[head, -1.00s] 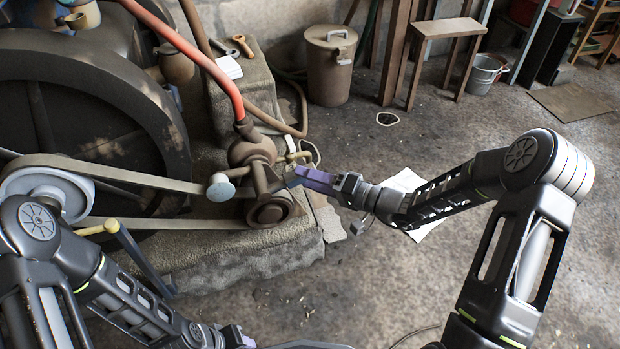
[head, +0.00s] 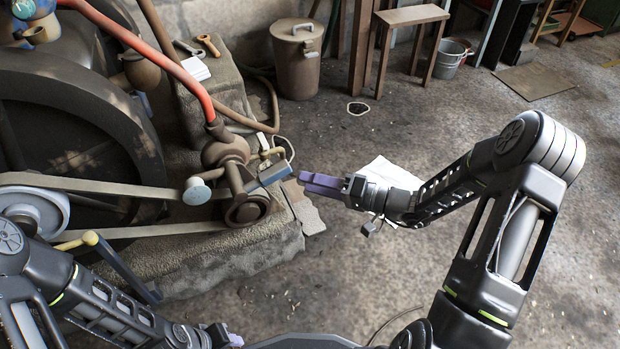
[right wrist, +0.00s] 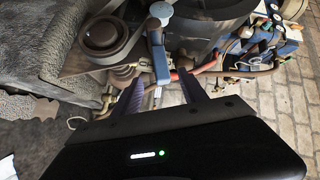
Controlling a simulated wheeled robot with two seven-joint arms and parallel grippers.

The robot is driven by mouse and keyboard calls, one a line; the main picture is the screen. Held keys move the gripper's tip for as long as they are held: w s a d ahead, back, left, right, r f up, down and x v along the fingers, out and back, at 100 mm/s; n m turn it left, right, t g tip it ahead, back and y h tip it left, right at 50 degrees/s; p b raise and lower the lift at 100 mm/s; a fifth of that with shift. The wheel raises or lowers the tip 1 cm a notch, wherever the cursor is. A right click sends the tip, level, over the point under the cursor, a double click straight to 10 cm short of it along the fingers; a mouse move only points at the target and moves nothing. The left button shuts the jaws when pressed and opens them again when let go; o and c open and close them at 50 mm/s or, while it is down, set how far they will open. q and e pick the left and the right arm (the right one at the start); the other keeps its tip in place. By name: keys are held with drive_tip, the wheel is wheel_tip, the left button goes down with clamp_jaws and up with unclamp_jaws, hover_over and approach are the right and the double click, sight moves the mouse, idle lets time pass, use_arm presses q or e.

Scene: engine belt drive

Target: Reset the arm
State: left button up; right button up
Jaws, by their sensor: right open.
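My right gripper (head: 312,184) is open and empty, to the right of the belt drive. Its purple fingers point left towards a blue handle (head: 276,172) beside the pump pulley (head: 246,210), with a small gap between. In the right wrist view the two fingers (right wrist: 158,95) stand apart, and the blue handle (right wrist: 160,62) shows beyond them. My left gripper (head: 228,336) shows only partly at the bottom edge, and its jaws cannot be made out. The belt (head: 120,186) runs from the grey pulley (head: 40,206) at the left to the pump pulley.
A yellow-knobbed lever (head: 120,262) stands near my left arm. A red hose (head: 160,62) rises from the pump. A lidded bin (head: 297,62), a wooden stool (head: 410,18) and a bucket (head: 448,58) stand behind. White paper (head: 392,174) lies under my right forearm.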

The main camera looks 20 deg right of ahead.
idle(0.3)
drive_tip(key=s+a+f+m+g+h, duration=0.15)
drive_tip(key=s+f+g+h, duration=0.3)
drive_tip(key=s+f, duration=0.6)
drive_tip(key=s+f+m+g+h, duration=0.3)
drive_tip(key=s+f+g, duration=0.4)
drive_tip(key=f, duration=0.6)
drive_tip(key=s+a+n+t+h, duration=0.1)
drive_tip(key=s+a+n, duration=0.15)
drive_tip(key=a, duration=0.25)
drive_tip(key=s+a+n+t, duration=0.1)
drive_tip(key=s+a+n, duration=0.1)
drive_tip(key=a+n, duration=0.25)
use_arm(q)
wheel_tip(320, 180, up, 32)
drive_tip(key=s+d+p, duration=0.1)
drive_tip(key=s+p, duration=0.1)
drive_tip(key=p, duration=3)
drive_tip(key=shift+s+d+r+g, duration=0.2)
drive_tip(key=shift+d+g, duration=0.1)
drive_tip(key=shift+d, duration=0.1)
use_arm(e)
wheel_tip(320, 180, up, 32)
drive_tip(key=s+a+g, duration=0.1)
drive_tip(key=s+a, duration=0.1)
drive_tip(key=a, duration=0.1)
drive_tip(key=shift+s, duration=0.35)
use_arm(q)
drive_tip(key=shift+f, duration=0.1)
